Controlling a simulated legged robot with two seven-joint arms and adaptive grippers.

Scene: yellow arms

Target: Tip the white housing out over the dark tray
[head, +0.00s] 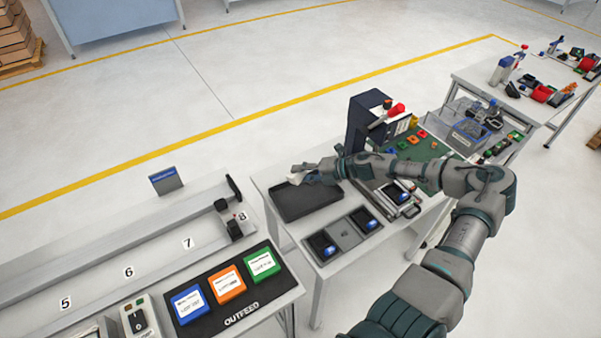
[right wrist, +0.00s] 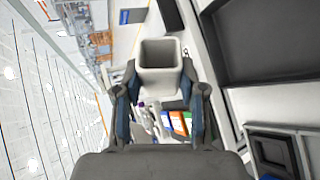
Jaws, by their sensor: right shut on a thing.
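The white housing (right wrist: 161,68) is an open, box-shaped part; in the right wrist view its open end shows between my two fingers. In the head view only a small pale part of it (head: 296,178) shows, at the tip of my right gripper (head: 310,175). My right gripper, also in the right wrist view (right wrist: 160,95), is shut on the housing and holds it above the far part of the dark tray (head: 308,203). The tray lies flat on the white table and its visible floor looks empty. I cannot tell the housing's exact tilt. My left gripper is not in view.
Near the tray lies a panel with two dark square devices (head: 322,245). A dark blue box-like stand (head: 368,118) and a green board (head: 432,152) stand beyond my right arm. To the left is an outfeed mat (head: 228,290) with blue, orange and green blocks.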

